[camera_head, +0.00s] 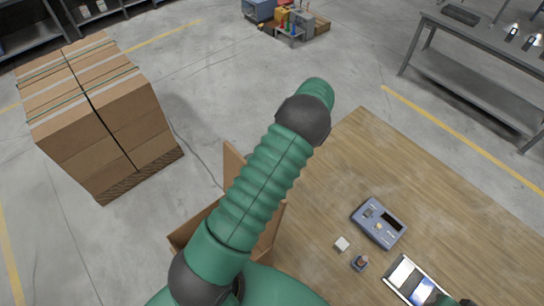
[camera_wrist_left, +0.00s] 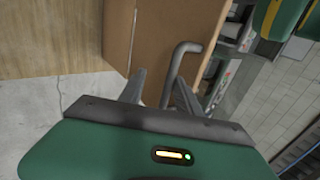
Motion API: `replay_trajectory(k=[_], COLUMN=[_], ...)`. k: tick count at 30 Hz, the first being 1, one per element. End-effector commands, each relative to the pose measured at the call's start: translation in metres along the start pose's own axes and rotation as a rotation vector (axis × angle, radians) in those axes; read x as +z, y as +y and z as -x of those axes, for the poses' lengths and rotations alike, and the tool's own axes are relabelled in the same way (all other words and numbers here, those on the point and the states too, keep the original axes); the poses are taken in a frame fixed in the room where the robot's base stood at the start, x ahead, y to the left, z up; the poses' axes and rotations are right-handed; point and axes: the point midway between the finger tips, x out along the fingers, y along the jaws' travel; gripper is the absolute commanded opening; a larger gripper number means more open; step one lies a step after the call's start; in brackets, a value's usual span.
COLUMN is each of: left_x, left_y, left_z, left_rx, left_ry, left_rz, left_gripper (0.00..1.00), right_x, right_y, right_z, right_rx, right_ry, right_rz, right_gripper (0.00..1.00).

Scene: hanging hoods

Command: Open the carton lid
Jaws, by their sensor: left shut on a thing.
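The brown open-topped carton (camera_head: 196,226) stands at the left edge of the wooden table in the head view, largely covered by my green left arm. One flap (camera_head: 233,160) stands up behind the arm. In the left wrist view, a brown carton panel (camera_wrist_left: 160,32) is close in front of my left gripper (camera_wrist_left: 163,88). Its fingers are shut on a grey bent handle (camera_wrist_left: 182,50), which lies against the panel. The head view does not show the left gripper. The fingers of my right gripper are not in view.
A strapped stack of cartons (camera_head: 95,110) stands on the floor at left. A metal bench (camera_head: 480,80) is at upper right.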

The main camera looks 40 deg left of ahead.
Motion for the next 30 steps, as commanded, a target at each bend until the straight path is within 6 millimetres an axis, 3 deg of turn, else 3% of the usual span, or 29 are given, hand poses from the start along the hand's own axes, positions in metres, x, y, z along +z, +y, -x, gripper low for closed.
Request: replay_trajectory(k=[7,13,30], left_x=[-0.001,-0.001,-0.004], left_y=[0.007,0.002,0.002], left_z=[0.041,0.067,0.070], left_rx=[0.010,0.006,0.020], left_ry=[0.004,0.002,0.010], left_rz=[0.000,0.000,0.000], left_gripper=[0.34,0.34,0.34], right_x=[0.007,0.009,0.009], right_y=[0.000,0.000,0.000], right_z=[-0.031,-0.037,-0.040], right_rx=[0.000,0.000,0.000], right_ry=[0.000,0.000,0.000], right_rz=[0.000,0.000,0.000], right_gripper=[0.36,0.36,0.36])
